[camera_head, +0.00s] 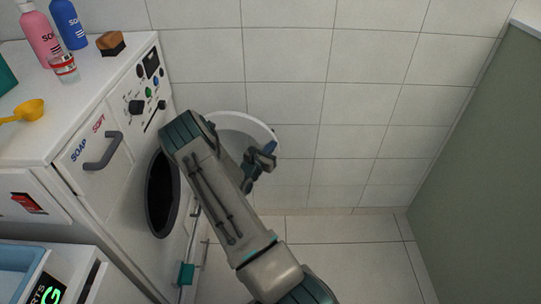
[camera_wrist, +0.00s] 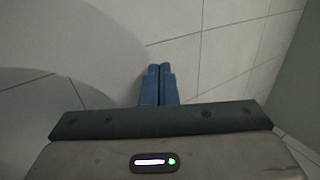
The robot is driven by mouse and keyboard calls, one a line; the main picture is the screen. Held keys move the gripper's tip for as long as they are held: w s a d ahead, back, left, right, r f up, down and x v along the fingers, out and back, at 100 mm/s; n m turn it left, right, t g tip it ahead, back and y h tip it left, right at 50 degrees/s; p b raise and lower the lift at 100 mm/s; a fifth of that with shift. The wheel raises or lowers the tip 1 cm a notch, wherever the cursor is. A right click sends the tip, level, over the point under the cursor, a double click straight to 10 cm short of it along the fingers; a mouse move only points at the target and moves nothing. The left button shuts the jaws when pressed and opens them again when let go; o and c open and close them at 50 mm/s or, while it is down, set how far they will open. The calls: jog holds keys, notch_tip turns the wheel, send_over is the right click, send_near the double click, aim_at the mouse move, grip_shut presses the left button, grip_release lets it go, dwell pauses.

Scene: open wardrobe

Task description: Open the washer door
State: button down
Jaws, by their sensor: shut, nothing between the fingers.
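The white washer (camera_head: 125,165) stands on the left in the head view. Its round door (camera_head: 240,124) is swung out from the front, and the dark drum opening (camera_head: 162,193) shows. My arm crosses in front of the door and hides part of it. My gripper (camera_head: 264,158) is beside the door's right part in the head view; I cannot tell whether it touches. In the wrist view my gripper (camera_wrist: 158,84) has its blue fingers together with nothing between them. A pale curved surface, probably the door (camera_wrist: 85,50), fills the upper left there.
Pink (camera_head: 40,32) and blue (camera_head: 68,24) soap bottles, a glass jar (camera_head: 64,68), a brush (camera_head: 110,43) and a yellow scoop (camera_head: 24,111) are on the washer top. A drawer unit (camera_head: 75,262) stands at lower left. A green wall (camera_head: 480,165) bounds the right. Tiled floor is clear between.

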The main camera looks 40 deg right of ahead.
jog(key=s+a, duration=0.9)
jog(key=s, duration=0.2)
jog(key=s+a+r+m+g+y+p, duration=0.2)
jog(key=s+r+m+g, duration=0.35)
jog(key=r+m, duration=0.3)
jog(key=s+a+r+m+g+y+p, duration=0.2)
jog(key=s+r+m+g, duration=0.4)
jog(key=r, duration=0.3)
jog(key=s+a+r+m+t+y+p, duration=0.2)
jog(key=a+r+y, duration=0.4)
jog(key=a, duration=0.4)
jog(key=s+a+r+m+t+y+p, duration=0.2)
jog(key=s+a+r+m+t+y, duration=0.2)
jog(key=a+r, duration=0.5)
jog(key=s+a+m+y, duration=0.1)
jog(key=m+y, duration=0.1)
jog(key=shift+s+m+t, duration=0.35)
jog(key=shift+a, duration=0.15)
